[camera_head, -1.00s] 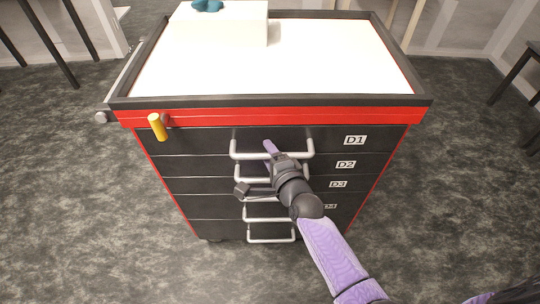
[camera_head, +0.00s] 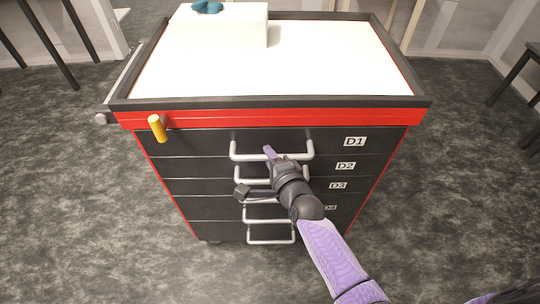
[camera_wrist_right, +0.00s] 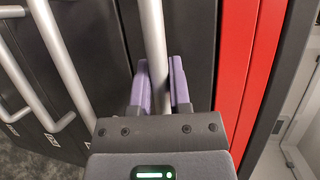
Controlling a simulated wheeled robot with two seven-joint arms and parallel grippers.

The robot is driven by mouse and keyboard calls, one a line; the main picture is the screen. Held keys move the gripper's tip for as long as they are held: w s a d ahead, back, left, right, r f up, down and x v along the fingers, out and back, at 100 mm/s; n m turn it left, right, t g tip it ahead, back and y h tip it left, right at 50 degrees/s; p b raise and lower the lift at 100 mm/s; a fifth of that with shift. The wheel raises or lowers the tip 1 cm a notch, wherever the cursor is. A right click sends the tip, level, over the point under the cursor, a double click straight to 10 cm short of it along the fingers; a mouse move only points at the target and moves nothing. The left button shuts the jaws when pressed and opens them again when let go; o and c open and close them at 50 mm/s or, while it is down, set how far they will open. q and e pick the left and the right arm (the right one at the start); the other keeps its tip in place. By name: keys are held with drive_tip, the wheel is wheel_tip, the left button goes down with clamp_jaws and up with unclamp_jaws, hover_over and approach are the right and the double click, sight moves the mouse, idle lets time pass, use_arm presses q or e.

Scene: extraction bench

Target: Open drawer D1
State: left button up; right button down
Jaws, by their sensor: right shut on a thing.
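Drawer D1 (camera_head: 200,142) is the top dark drawer of the cart, with a white "D1" label (camera_head: 355,142) at its right. Its front looks in line with the drawers below, so it appears closed. My right gripper (camera_head: 270,153) is at the middle of the light metal D1 handle (camera_head: 240,155). In the right wrist view, its purple fingers (camera_wrist_right: 160,85) are on both sides of the handle bar (camera_wrist_right: 154,35), shut on it. The gripper hides part of the handle in the head view. My left gripper is not in view.
Drawers D2 (camera_head: 190,167), D3 and others below have similar handles close under my right arm. A yellow peg-like piece (camera_head: 157,128) sticks out at the cart's upper left. A white box (camera_head: 215,28) with a blue item stands on the cart's white top (camera_head: 330,60).

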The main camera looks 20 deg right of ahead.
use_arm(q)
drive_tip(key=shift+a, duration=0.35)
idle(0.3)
